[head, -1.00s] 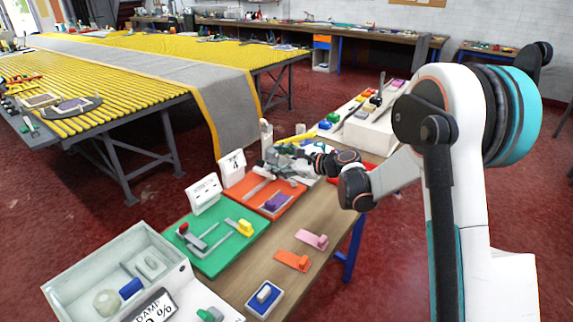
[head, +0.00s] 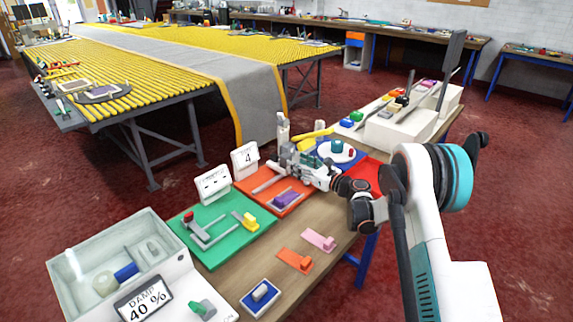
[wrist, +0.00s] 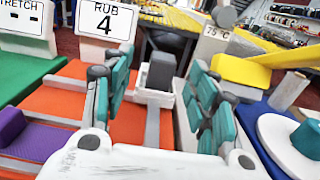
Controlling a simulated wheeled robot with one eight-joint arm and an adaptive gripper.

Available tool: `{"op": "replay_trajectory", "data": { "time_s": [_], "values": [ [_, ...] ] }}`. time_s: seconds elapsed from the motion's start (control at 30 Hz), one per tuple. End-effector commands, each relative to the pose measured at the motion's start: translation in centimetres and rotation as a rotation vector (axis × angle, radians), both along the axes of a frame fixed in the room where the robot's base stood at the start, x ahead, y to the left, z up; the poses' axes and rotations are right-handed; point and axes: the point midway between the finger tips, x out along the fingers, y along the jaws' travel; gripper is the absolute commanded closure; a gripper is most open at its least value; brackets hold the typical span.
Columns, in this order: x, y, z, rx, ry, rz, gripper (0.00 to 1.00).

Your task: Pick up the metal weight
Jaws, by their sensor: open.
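In the wrist view a small grey block with a dark top (wrist: 160,75), which looks like the metal weight, stands at the far part of the orange board (wrist: 62,101). My gripper (wrist: 161,68) is open, with its teal-padded fingers to the left and right of the block in this view. I cannot tell whether the block is between the pads or beyond them.
A purple block (head: 287,198) sits on the orange board. A "RUB 4" sign (wrist: 107,21) stands behind it. Right of the gripper are a yellow piece (wrist: 240,74) and a white disc with a green knob (head: 337,148). A green board (head: 220,232) lies nearer. Bare wood (head: 262,262) is free in front.

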Motion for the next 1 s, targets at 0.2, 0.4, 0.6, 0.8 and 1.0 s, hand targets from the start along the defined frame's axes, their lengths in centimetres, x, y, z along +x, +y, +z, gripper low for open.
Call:
{"op": "replay_trajectory", "data": {
  "time_s": [0.2, 0.4, 0.6, 0.8, 1.0],
  "values": [
    [1.3, 1.7, -0.1, -0.001, -0.001, 0.0, 0.47],
    [2.7, 3.0, -0.4, -0.001, -0.001, 0.002, 0.47],
    [4.6, 4.9, -0.4, -0.001, -0.001, 0.001, 0.47],
    [5.1, 5.5, -0.2, -0.001, 0.0, 0.0, 0.47],
    [5.1, 5.5, -0.2, -0.001, 0.0, 0.0, 0.6]
  ]
}}
